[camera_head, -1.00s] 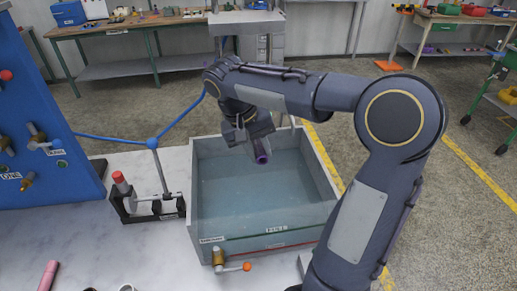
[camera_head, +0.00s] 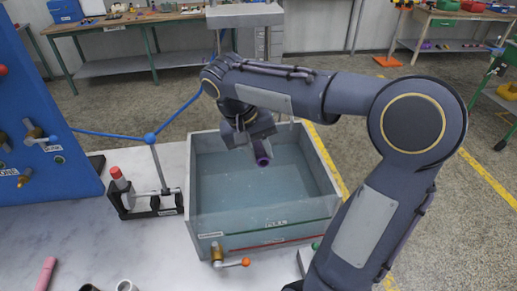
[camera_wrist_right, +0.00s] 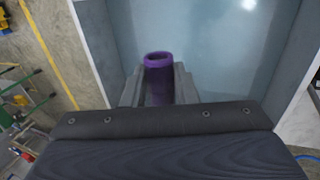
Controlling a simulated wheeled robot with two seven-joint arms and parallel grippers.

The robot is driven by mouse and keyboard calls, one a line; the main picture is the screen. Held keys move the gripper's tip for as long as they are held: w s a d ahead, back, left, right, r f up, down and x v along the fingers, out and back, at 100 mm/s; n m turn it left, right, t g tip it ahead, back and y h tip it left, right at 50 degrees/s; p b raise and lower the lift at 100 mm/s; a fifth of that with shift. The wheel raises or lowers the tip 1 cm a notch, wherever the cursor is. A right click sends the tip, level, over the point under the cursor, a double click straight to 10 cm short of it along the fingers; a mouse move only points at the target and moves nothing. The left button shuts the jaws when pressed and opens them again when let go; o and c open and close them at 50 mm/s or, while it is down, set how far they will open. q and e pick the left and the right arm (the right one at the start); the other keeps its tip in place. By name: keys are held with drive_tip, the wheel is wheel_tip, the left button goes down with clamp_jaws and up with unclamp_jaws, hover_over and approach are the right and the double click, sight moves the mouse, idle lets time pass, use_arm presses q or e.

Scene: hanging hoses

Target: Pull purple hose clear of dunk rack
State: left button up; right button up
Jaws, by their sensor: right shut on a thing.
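The purple hose (camera_head: 262,157) is a short tube with an open end. It is held over the water tank (camera_head: 196,190). My right gripper (camera_head: 254,147) is shut on it, and the hose end sticks out past the fingertips. In the right wrist view the purple hose (camera_wrist_right: 158,62) stands between the two grey fingers of my right gripper (camera_wrist_right: 158,88), with bluish water beyond. The rest of the hose is hidden by the gripper. A black rack (camera_head: 150,207) with a red-topped piece stands left of the tank, apart from the hose. My left gripper is out of view.
A blue panel (camera_head: 50,110) with valves stands at the left. A pink tube (camera_head: 47,272) lies on the table at the front left.

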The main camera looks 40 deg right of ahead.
drive_tip(key=shift+s+a+b, duration=0.15)
drive_tip(key=shift+s+a, duration=0.2)
drive_tip(key=shift+s, duration=0.25)
drive_tip(key=shift+s+a+b, duration=0.15)
drive_tip(key=shift+s+a, duration=0.15)
drive_tip(key=shift+s, duration=0.3)
drive_tip(key=shift+s+r, duration=0.1)
drive_tip(key=shift+r, duration=0.05)
drive_tip(key=s+r+p, duration=0.1)
drive_tip(key=s+a+r+p, duration=0.1)
drive_tip(key=shift+s+a+r, duration=0.2)
drive_tip(key=shift+s+r, duration=0.05)
drive_tip(key=shift+r, duration=0.1)
idle(0.3)
